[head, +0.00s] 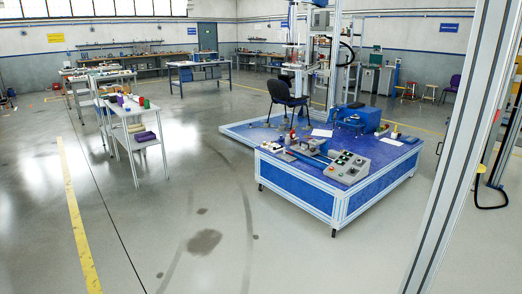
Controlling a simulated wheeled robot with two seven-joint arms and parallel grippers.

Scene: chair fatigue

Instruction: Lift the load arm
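A black office chair (286,97) stands on the blue platform (243,131) of a test rig at centre right. The rig's upright frame (334,60) rises behind the chair. A blue and white mechanism (297,28) hangs above and beside the chair; I cannot tell from here whether it is the load arm. Neither of my grippers is in view.
A blue-topped bench with a control panel (346,167) stands in front of the rig. A white cart (136,127) with coloured items is at left. A tall aluminium post (456,150) cuts through the right side. The grey floor in the foreground is clear.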

